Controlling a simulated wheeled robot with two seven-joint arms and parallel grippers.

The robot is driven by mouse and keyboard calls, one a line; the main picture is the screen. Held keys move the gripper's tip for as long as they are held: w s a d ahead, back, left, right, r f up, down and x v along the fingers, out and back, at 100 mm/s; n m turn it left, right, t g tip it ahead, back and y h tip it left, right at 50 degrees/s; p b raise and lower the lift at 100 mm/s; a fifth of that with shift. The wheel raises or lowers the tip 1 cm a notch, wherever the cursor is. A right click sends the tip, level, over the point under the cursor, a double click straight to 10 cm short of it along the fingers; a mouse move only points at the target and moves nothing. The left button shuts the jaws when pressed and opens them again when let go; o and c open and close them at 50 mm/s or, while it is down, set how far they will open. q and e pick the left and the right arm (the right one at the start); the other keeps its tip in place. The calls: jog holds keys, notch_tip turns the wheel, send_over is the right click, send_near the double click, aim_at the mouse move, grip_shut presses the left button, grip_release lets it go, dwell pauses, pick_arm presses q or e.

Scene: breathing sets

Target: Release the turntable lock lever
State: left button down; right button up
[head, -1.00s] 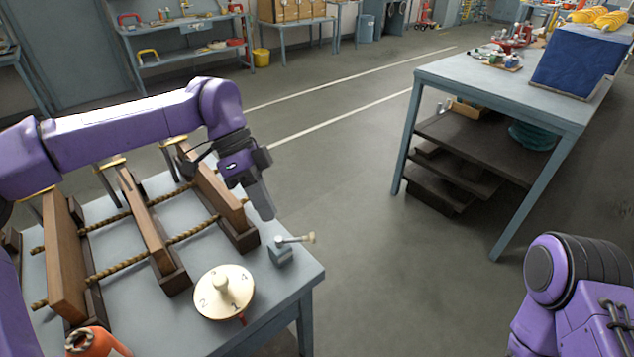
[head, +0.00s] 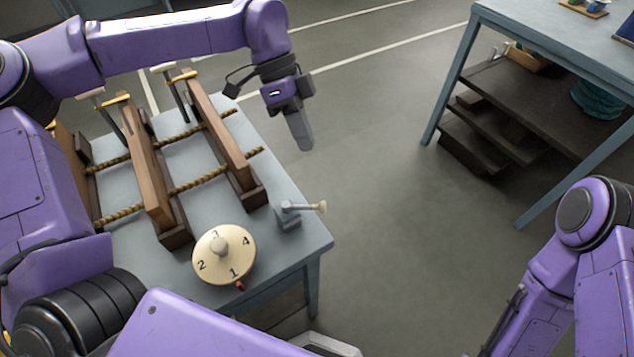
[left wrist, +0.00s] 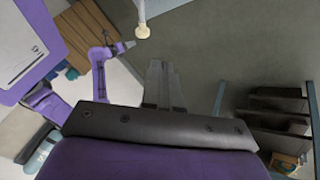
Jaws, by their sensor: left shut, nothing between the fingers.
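The numbered turntable (head: 215,272), a cream disc with a central knob, sits near the front edge of the blue-grey table. The lock lever (head: 288,216) is a small grey block near the table's right corner. Its arm points right and ends in a cream knob (head: 321,207). The knob also shows at the top of the left wrist view (left wrist: 142,31). My left gripper (head: 304,146) is shut and empty, pointing down beyond the lever and apart from it. Its fingers (left wrist: 160,68) show closed in the left wrist view. My right arm shows at the right, its gripper out of frame.
Wooden frames (head: 150,180) joined by twisted rope-like rods fill the table's left and middle. A second table (head: 560,35) with dark lower shelves (head: 500,115) stands at the upper right. The floor between the tables is clear.

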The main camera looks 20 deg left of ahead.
aim_at(305, 206)
pick_arm(q)
jog(key=s+p+x, duration=0.1)
jog(key=p+x, duration=0.2)
jog(key=x, duration=0.7)
jog(key=shift+r, duration=0.2)
pick_arm(e)
jog(key=r, duration=0.1)
jog(key=w+r, duration=0.1)
jog(key=r, duration=0.1)
jog(key=shift+w, duration=0.1)
pick_arm(q)
jog(key=shift+s, duration=0.15)
